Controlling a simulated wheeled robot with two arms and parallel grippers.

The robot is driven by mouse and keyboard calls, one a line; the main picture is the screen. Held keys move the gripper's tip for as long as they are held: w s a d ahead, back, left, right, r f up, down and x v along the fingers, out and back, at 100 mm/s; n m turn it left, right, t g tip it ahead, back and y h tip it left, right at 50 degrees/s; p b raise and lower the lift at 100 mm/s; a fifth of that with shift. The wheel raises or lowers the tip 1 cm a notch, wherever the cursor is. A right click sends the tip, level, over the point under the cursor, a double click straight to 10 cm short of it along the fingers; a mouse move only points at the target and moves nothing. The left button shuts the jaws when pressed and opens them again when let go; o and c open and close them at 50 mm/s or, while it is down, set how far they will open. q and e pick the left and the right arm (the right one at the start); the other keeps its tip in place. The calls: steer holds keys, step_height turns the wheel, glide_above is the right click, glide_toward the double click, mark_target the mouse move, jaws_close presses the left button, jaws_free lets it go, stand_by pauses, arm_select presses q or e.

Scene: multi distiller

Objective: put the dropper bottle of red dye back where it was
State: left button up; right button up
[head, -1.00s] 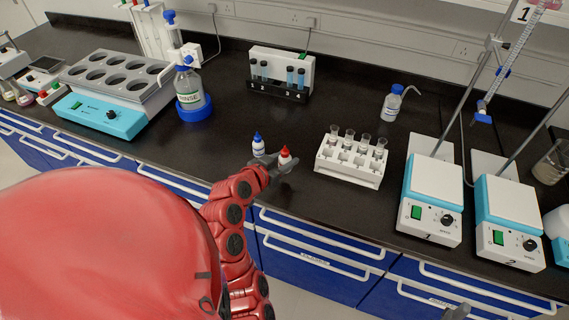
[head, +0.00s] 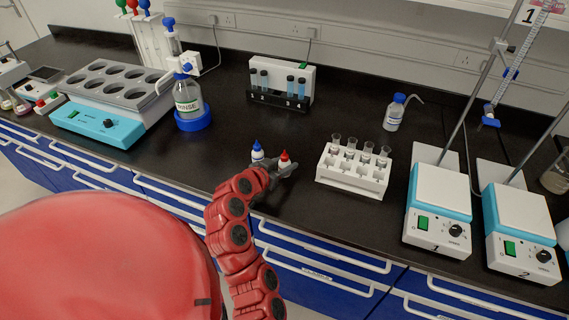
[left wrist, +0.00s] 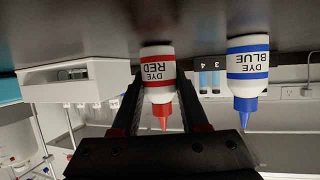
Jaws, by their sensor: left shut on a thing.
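The dropper bottle of red dye (head: 284,161) is white with a red cap and stands upright between the fingers of my left gripper (head: 280,171). My left gripper is shut on it, low over the bench near the front edge. In the left wrist view, which is upside down, the red dye bottle (left wrist: 158,75) shows its DYE RED label between the two dark fingers. Its base is at or very near the bench top; I cannot tell if it touches. My right gripper is out of view.
A blue dye bottle (head: 257,152) stands close by on the left, and also shows in the wrist view (left wrist: 248,70). A white rack (head: 352,180) with several small cups stands to the right. The dark bench (head: 230,135) behind is clear.

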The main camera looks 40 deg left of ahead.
arm_select(q)
steer(key=shift+f, duration=0.15)
steer(key=o, duration=1)
